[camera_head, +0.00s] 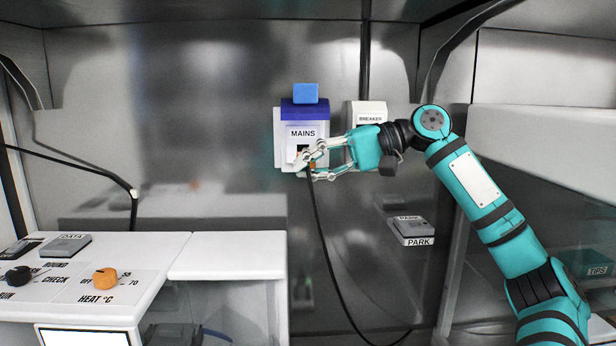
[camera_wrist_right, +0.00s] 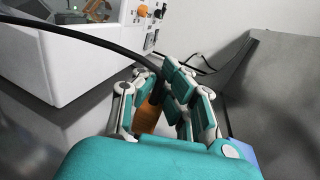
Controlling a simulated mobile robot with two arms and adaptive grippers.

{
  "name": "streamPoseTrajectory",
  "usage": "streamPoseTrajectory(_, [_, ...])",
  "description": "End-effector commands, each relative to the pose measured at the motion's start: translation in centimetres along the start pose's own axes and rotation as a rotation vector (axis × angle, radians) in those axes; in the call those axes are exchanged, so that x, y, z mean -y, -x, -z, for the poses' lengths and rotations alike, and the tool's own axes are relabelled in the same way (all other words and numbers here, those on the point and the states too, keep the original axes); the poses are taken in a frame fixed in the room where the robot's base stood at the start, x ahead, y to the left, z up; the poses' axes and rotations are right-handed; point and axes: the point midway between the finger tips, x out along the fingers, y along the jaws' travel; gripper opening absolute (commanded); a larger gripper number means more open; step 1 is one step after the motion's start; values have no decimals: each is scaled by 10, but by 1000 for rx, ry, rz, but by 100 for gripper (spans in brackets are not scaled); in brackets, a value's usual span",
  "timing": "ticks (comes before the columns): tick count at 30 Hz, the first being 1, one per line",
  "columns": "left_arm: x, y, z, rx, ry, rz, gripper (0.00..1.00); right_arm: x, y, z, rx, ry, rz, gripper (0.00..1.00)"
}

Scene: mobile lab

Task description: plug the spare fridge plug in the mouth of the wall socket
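The wall socket (camera_head: 303,131) is a white box marked MAINS on the back wall, with a blue top. Its mouth is partly hidden by my right gripper's fingers. My right gripper (camera_head: 309,162) is in front of the socket's lower part. The spare fridge plug is orange; a little of it (camera_head: 312,165) shows between the fingers, and more of it shows in the right wrist view (camera_wrist_right: 147,118). The fingers close around it, and a black cable (camera_head: 322,228) hangs down from there. I cannot tell whether the plug is inside the mouth. My left gripper is not in view.
A white BREAKER box (camera_head: 369,110) is right of the socket, behind my right gripper. A grey PARK holder (camera_head: 411,229) sits lower on the wall. A white counter (camera_head: 225,256) and a panel with an orange HEAT knob (camera_head: 104,278) stand at the left.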

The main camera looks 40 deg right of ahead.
Motion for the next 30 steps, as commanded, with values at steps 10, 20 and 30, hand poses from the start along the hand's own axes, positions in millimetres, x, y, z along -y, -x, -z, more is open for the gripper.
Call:
streamPoseTrajectory(10, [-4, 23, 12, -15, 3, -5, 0, 4, 1, 29, 1, -3, 23, 0])
streamPoseTrajectory(20, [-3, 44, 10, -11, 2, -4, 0, 2, 0, 54, 1, -2, 21, 0])
streamPoseTrajectory(30, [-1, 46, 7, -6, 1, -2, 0, -1, -1, 58, 0, 0, 20, 0])
